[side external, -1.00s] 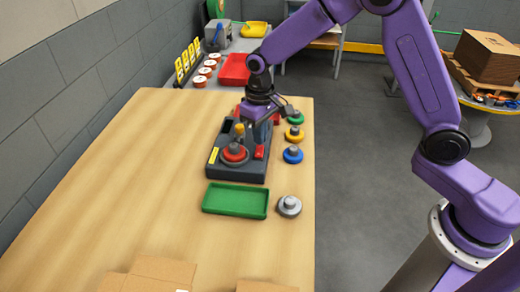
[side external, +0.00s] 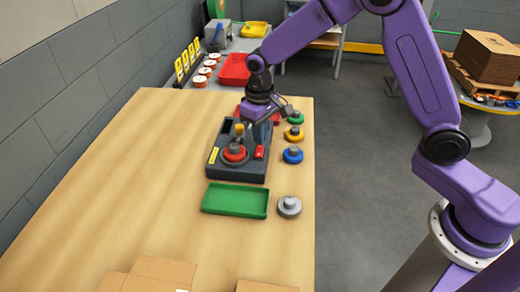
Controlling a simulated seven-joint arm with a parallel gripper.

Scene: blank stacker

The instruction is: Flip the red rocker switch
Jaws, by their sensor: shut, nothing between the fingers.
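A dark grey control box (side external: 238,172) lies on the wooden table. The red rocker switch (side external: 260,152) sits on its top face toward the right side. A round red knob-like piece (side external: 235,154) is on the box to the left of the switch. My gripper (side external: 250,142) points down over the box, just behind and left of the red switch. It is shut and empty. Its fingertips are small and partly hidden, so I cannot tell whether they touch the box.
Green, yellow and blue round pieces (side external: 293,155) and a grey one (side external: 289,206) line the table's right side. A green tray (side external: 235,199) lies in front of the box. A red object (side external: 243,107) is behind the box. Cardboard boxes (side external: 158,272) stand at the front. The table's left is clear.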

